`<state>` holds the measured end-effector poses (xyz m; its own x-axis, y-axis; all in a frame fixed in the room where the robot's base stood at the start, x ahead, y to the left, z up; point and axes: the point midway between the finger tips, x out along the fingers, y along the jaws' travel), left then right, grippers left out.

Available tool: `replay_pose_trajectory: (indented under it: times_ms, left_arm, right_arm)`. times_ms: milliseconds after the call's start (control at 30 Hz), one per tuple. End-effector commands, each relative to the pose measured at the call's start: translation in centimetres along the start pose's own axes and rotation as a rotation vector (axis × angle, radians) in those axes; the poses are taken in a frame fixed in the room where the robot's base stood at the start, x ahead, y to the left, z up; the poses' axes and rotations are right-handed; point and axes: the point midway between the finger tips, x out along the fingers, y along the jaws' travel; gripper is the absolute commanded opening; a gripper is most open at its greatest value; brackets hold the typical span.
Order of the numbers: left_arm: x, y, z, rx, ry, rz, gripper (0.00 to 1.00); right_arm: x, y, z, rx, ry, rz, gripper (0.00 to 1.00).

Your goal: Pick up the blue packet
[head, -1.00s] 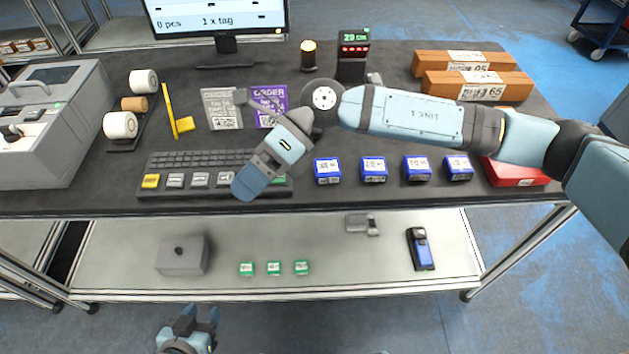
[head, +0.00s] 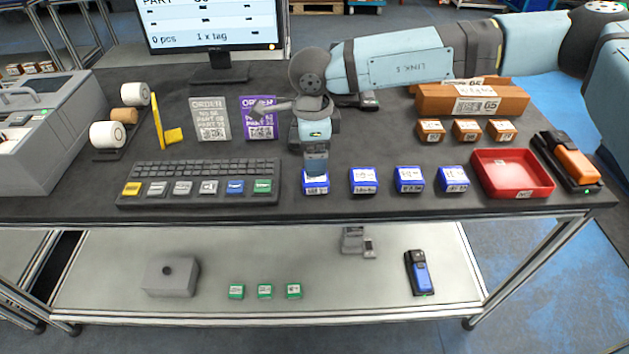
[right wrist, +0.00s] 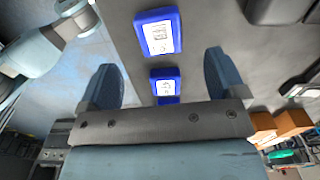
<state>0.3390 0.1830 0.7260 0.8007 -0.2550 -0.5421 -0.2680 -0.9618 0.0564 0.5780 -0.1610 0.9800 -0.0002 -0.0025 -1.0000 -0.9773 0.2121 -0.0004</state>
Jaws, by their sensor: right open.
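Several blue packets with white labels stand in a row along the front of the dark table. The leftmost blue packet (head: 315,186) is partly hidden by my right gripper (head: 316,171), which points down over it. Three more blue packets (head: 363,181), (head: 409,180), (head: 453,179) stand to its right. In the right wrist view my right gripper (right wrist: 160,62) is open. One blue packet (right wrist: 158,31) lies ahead of the fingers, and another (right wrist: 165,85) shows between them near the palm. I see no contact with either. My left gripper is not in view.
The keyboard (head: 200,170) is just left of the gripper. A red tray (head: 511,173) and an orange scanner (head: 572,160) stand at the right. Small orange boxes (head: 467,130) are behind the packets. Order cards (head: 258,118) stand behind left of the gripper.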

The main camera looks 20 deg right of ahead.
Motion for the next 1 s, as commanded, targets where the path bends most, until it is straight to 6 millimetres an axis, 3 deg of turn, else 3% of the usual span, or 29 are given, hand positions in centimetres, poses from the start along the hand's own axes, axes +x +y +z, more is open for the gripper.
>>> replay_pose_trajectory:
  times_ms: [600, 867, 900, 1000]
  left_arm:
    - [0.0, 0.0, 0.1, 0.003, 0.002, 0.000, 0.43]
    - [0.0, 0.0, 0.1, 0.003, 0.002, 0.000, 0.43]
    - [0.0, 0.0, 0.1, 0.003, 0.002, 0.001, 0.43]
    - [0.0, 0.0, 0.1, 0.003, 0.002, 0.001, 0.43]
  right_arm:
    - [7.0, 0.1, -0.4, 0.001, -0.001, 0.000, 0.89]
    - [7.4, 0.1, -0.4, 0.002, -0.003, -0.002, 0.89]
    - [7.4, 0.1, -0.4, 0.002, -0.003, -0.002, 0.87]
    - [7.4, 0.1, -0.4, 0.002, -0.003, -0.002, 0.64]
